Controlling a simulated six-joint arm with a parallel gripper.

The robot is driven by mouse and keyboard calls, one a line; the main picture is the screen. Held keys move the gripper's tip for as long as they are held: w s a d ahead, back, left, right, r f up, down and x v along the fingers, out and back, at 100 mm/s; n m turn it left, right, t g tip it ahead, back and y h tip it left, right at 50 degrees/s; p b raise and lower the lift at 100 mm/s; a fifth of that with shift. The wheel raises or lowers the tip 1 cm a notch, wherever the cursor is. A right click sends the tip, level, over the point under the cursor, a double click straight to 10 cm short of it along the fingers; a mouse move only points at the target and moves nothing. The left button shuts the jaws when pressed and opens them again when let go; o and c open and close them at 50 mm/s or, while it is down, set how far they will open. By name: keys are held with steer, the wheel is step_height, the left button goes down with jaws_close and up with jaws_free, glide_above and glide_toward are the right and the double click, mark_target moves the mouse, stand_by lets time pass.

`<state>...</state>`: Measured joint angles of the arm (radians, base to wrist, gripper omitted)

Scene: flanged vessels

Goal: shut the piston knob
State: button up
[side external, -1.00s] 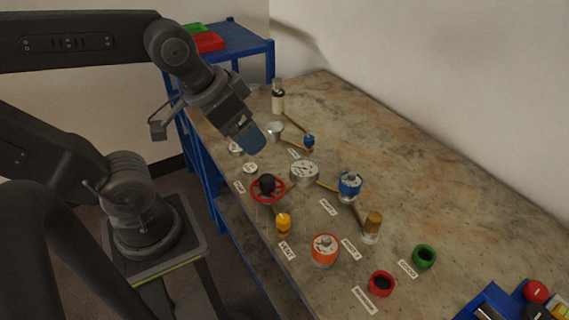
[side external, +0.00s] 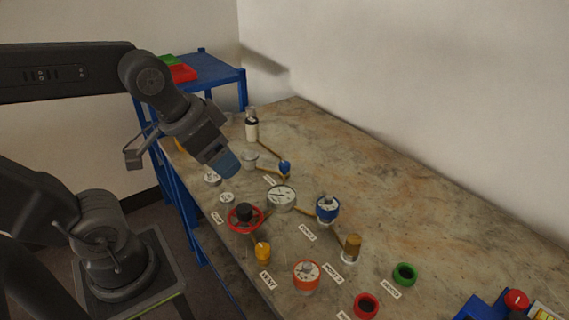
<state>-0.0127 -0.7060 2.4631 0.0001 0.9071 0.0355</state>
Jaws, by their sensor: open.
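My gripper (side external: 229,165), with blue fingertips, hangs above the back left part of the bench, apart from the fittings and seemingly empty. The label texts are too small to read surely, so I cannot tell which knob is the piston's. Candidates are a blue-collared knob (side external: 327,208), an orange-red round knob (side external: 306,277), a small blue knob (side external: 285,168), a yellow-orange knob (side external: 263,252) and a brown cylindrical knob (side external: 351,248). A black knob (side external: 244,211) stands inside a red ring. The knobs' open or shut positions cannot be made out.
A round gauge (side external: 282,198) stands mid-bench among brass pipes. A black-and-white bottle (side external: 251,124) and a grey cup (side external: 249,159) stand behind. A red ring (side external: 366,305) and a green ring (side external: 404,274) lie in front.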

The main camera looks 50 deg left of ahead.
steer(key=w+a, duration=0.1)
steer(key=w, duration=0.1)
steer(key=w+a+r+m+g, duration=0.1)
steer(key=w, duration=0.2)
steer(key=w+a+m, duration=0.1)
steer(key=w, duration=0.2)
steer(key=shift+w+r, duration=0.1)
steer(key=shift+r, duration=0.3)
steer(key=shift+c, duration=0.3)
steer(key=m+g, duration=0.4)
steer(key=m, duration=0.2)
glide_above(284, 163)
step_height(284, 163, down, 16)
step_height(284, 163, down, 13)
steer(key=shift+d+r, duration=0.1)
steer(key=c, duration=0.9)
